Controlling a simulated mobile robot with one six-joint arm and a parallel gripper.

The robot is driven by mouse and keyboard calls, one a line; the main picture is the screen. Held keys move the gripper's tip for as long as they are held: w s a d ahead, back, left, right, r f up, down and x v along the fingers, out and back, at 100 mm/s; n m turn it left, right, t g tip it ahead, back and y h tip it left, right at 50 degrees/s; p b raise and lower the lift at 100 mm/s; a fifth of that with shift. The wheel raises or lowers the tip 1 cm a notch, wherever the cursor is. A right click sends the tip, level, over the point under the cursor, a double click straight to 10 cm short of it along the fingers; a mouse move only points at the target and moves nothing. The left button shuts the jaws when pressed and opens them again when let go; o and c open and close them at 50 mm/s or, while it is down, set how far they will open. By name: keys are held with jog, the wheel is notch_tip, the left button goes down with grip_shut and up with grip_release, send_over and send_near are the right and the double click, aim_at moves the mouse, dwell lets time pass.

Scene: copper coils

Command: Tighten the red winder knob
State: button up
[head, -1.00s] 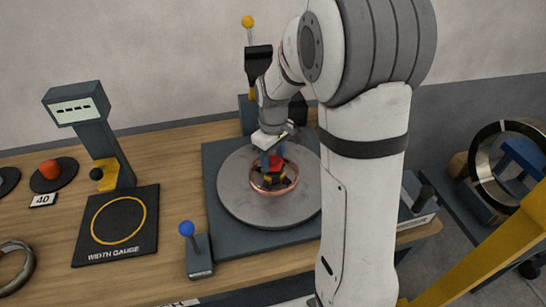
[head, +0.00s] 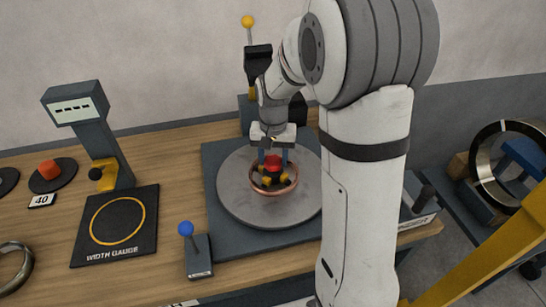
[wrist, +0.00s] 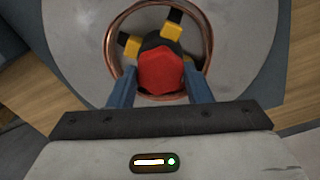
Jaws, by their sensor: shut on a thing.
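The red winder knob (head: 272,162) is at the centre of a copper coil (head: 254,187) on the round grey turntable. In the wrist view the faceted red knob (wrist: 162,72) sits on a dark hub with yellow-and-black arms. The copper ring (wrist: 126,50) surrounds it. My gripper (head: 273,160) is over the hub, pointing down, with one blue finger on each side of the knob. In the wrist view my gripper (wrist: 161,84) is shut on the knob. The lower part of the hub and ring is hidden by the knob and gripper.
The turntable (head: 235,200) sits on a dark base plate. A blue-knobbed lever (head: 187,230) stands at its front left, a yellow-knobbed lever (head: 248,22) behind. The width gauge (head: 118,225) and a display stand (head: 76,104) are to the left. My arm hides the right side.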

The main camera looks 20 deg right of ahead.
jog(key=m, duration=0.5)
jog(key=shift+m, duration=0.3)
jog(key=m, duration=1.1)
jog(key=shift+m, duration=0.4)
jog(key=m, duration=0.5)
jog(key=shift+m, duration=0.3)
jog(key=o, duration=1)
